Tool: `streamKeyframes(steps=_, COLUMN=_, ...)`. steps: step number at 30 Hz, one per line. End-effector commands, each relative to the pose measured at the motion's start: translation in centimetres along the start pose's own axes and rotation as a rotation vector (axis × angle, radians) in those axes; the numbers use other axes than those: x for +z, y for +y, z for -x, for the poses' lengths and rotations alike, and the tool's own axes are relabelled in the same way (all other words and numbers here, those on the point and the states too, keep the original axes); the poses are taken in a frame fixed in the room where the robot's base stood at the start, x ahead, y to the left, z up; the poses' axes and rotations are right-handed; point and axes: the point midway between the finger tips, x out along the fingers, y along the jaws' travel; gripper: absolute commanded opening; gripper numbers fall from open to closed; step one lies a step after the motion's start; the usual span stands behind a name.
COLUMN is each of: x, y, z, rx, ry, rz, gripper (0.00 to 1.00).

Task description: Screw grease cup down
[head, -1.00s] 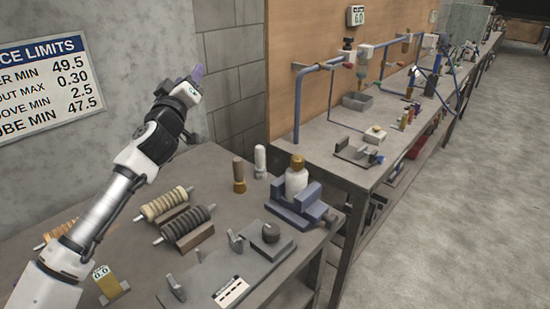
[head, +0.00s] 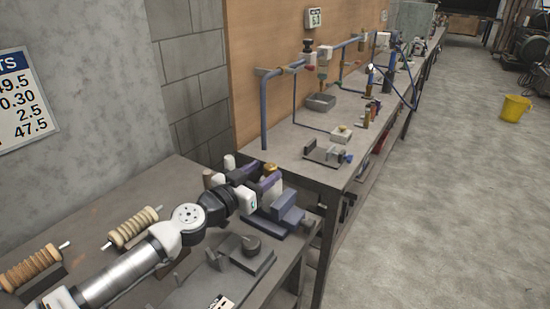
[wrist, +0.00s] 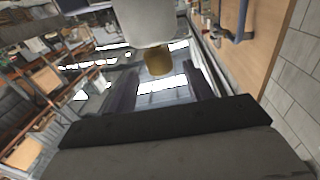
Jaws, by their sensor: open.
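A pale, jar-like cup with a brass top (head: 270,167), which I take to be the grease cup, stands in a blue holder (head: 287,208) at the near bench's right end. My gripper (head: 262,177) is open at the cup, its purple fingers beside the brass top. The fingers and wrist hide most of the pale body in the head view. In the wrist view the brass part (wrist: 158,62) shows between the fingers, with the pale body (wrist: 145,20) above it. I cannot tell whether the fingers touch it.
Ribbed spools (head: 133,228) lie on the near bench (head: 120,203). A second bench with blue pipes (head: 264,115) extends behind. A yellow bucket (head: 515,108) stands on the floor.

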Motion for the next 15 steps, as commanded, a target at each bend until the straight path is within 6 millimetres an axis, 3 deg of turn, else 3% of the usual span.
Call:
streamKeyframes(steps=6, x=-0.2, y=0.1, z=-3.7, rx=0.002, ry=-0.001, rz=0.0, gripper=0.52)
streamKeyframes(steps=15, x=0.0, y=0.0, z=-5.5, rx=0.0, ry=0.0, rz=0.001, gripper=0.52)
